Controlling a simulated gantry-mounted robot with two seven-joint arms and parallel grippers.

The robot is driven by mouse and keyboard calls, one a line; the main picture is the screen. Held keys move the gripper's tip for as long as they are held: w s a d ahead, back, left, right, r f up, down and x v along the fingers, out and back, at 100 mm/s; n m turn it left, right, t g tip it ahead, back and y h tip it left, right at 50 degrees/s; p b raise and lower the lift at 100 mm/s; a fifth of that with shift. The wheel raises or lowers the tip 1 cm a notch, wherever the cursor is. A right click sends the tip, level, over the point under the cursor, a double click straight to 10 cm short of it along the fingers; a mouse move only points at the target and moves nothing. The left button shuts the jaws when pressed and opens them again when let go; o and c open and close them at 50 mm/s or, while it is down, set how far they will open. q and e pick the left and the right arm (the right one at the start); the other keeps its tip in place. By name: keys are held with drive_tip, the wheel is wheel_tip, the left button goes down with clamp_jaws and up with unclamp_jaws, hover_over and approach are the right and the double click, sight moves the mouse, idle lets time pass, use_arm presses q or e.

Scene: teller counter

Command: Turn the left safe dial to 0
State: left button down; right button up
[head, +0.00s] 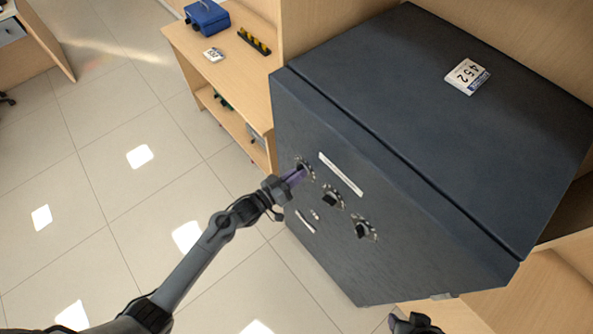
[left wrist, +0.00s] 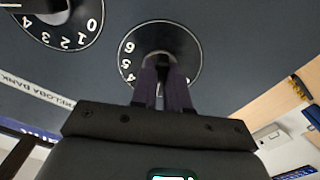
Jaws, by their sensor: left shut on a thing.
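The dark grey safe (head: 345,190) has three round black dials in a slanting row on its front. The left dial (head: 308,166) is the farthest in the head view. My left gripper (head: 297,175) is shut on its knob. In the left wrist view the fingers (left wrist: 163,72) close around the knob of the left dial (left wrist: 185,38). The digits 6, 5 and 4 show on its left side; the rest are hidden or unreadable. My right gripper (head: 415,323) is partly in view at the bottom edge, away from the safe's dials; its jaws are unclear.
The middle dial (head: 331,197) and right dial (head: 362,229) are close beside the held one. A white label strip (head: 341,174) lies above the dials. A number card (head: 467,76) lies on the safe. A wooden shelf (head: 225,65) holds a blue box (head: 207,18). Open floor lies left.

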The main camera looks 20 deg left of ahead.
use_arm(q)
drive_tip(key=shift+n+p, duration=3)
drive_tip(key=shift+n, duration=3.5)
drive_tip(key=c, duration=1.1)
unclamp_jaws()
drive_tip(key=shift+s, duration=0.15)
